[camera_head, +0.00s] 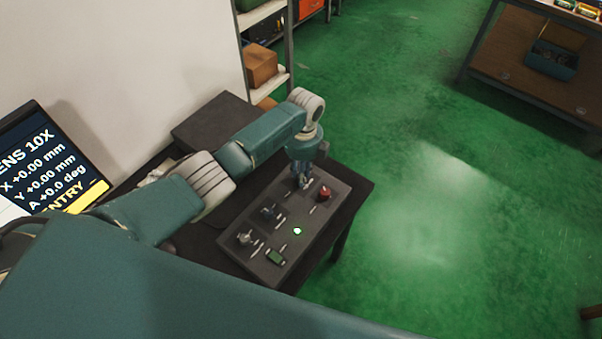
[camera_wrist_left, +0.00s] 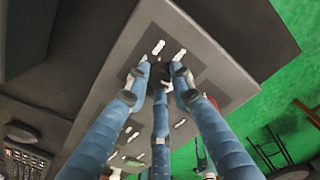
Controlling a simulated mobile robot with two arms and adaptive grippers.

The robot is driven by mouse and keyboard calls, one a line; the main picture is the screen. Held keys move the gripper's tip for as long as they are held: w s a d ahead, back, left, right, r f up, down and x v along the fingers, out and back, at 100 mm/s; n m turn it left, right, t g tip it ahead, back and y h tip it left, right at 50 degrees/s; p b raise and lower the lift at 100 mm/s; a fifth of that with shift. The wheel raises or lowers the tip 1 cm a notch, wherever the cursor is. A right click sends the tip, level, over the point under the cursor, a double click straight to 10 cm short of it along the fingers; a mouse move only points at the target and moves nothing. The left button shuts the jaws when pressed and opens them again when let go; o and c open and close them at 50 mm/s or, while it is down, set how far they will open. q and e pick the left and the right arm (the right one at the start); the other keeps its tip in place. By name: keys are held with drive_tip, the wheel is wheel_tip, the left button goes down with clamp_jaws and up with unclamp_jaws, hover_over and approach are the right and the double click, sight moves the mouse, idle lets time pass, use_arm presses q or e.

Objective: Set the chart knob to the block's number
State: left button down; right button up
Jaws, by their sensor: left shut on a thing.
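A grey control panel (camera_head: 297,250) lies on a dark table, with several small knobs, switches and white labels. My left gripper (camera_head: 304,183) reaches down onto the panel's far end. In the left wrist view its three fingers (camera_wrist_left: 161,76) close around a dark knob (camera_wrist_left: 158,70), whose top is mostly hidden between them. White labels sit just beyond the knob. Other panel parts are a silver knob (camera_head: 245,237), a dark knob (camera_head: 268,213), a red knob or button (camera_head: 325,192) and a lit green lamp (camera_head: 297,231). No numbered block or chart can be made out. My right gripper is not in view.
A screen (camera_head: 45,160) at the left reads +0.00 mm for X and Y and +0.0 deg for A. A dark box (camera_head: 212,122) stands at the table's back. Shelving (camera_head: 265,20) stands behind.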

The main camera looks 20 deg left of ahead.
use_arm(q)
drive_tip(key=m+b, duration=0.1)
drive_tip(key=m, duration=0.5)
drive_tip(key=shift+r, duration=0.1)
drive_tip(key=shift+m, duration=0.3)
idle(0.3)
drive_tip(key=c, duration=1.5)
unclamp_jaws()
drive_tip(key=r, duration=1.2)
drive_tip(key=shift+d, duration=0.25)
